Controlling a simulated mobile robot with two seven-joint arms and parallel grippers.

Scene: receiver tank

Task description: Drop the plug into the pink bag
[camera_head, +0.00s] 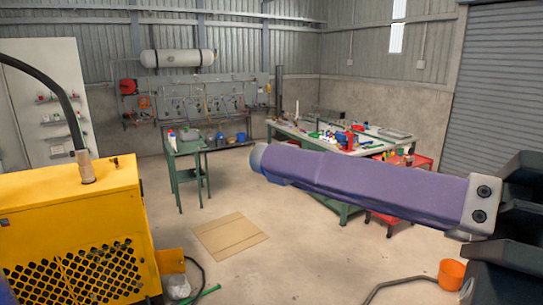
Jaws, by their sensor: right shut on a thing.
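My right gripper (272,165) reaches in from the right edge, close to the camera, with long purple fingers on grey bolted brackets. The fingers lie one in front of the other and are shut. A small blue-grey piece, which looks like the plug (256,158), shows at their tips; most of it is hidden behind the near finger. It is held in the air, in front of the workbench in the picture. I cannot make out a pink bag in this view. My left gripper is not in view.
A yellow machine (75,215) with a dark hose stands at left. A small green table (190,148) and a cluttered workbench (290,130) stand farther back. Flat cardboard (230,236) lies on open floor. An orange bucket (451,274) is at lower right, near a bent pipe (400,282).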

